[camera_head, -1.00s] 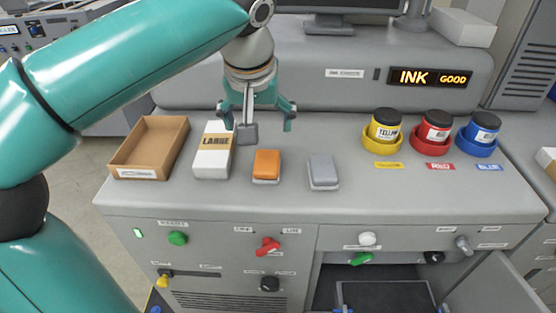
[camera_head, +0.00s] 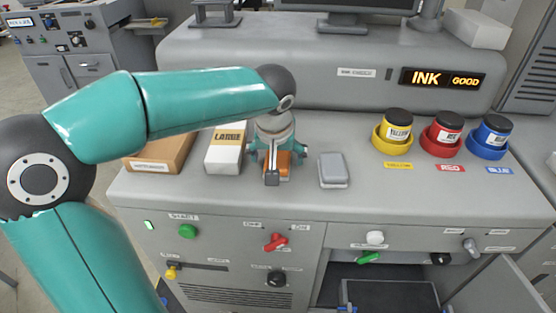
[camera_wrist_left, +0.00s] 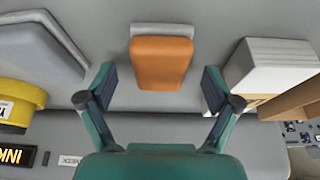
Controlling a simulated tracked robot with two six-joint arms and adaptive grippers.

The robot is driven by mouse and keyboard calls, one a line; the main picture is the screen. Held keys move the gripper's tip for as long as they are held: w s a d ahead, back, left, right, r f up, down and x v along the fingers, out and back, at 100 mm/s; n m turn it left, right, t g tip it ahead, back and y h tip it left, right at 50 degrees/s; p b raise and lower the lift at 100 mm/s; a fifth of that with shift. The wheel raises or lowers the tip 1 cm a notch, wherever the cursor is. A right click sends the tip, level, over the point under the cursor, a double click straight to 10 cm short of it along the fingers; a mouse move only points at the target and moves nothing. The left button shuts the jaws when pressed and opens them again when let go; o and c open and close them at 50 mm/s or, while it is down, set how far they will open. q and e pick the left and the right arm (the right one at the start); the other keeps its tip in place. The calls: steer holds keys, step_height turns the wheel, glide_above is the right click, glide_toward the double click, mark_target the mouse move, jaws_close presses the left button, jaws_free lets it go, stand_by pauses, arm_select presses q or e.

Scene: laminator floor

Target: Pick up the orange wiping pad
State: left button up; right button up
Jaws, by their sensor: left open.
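The orange wiping pad (camera_head: 284,163) lies on the grey machine top, partly hidden by my left gripper in the head view. In the left wrist view the orange pad (camera_wrist_left: 162,62) with its grey base sits between the fingers, with a gap on both sides. My left gripper (camera_head: 276,168) is open, pointing down over the pad; its spread fingers also show in the left wrist view (camera_wrist_left: 160,90). My right gripper is not in view.
A grey pad (camera_head: 333,168) lies just right of the orange one. A white box labelled LARGE (camera_head: 224,150) and a brown tray (camera_head: 150,167) stand to the left. Yellow (camera_head: 397,138), red (camera_head: 446,136) and blue (camera_head: 490,133) ink pots stand at the right. The front strip is clear.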

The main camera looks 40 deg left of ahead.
mark_target(278, 158)
arm_select(q)
steer(key=shift+x, duration=0.8)
steer(key=c, duration=1.3)
steer(key=shift+o, duration=0.2)
steer(key=shift+r, duration=0.15)
steer(key=shift+w+r, duration=0.1)
steer(key=shift+r, duration=0.4)
step_height(278, 158, up, 19)
steer(key=p, duration=0.2)
steer(key=shift+f, duration=0.1)
steer(key=o, duration=0.5)
steer(key=c, duration=0.3)
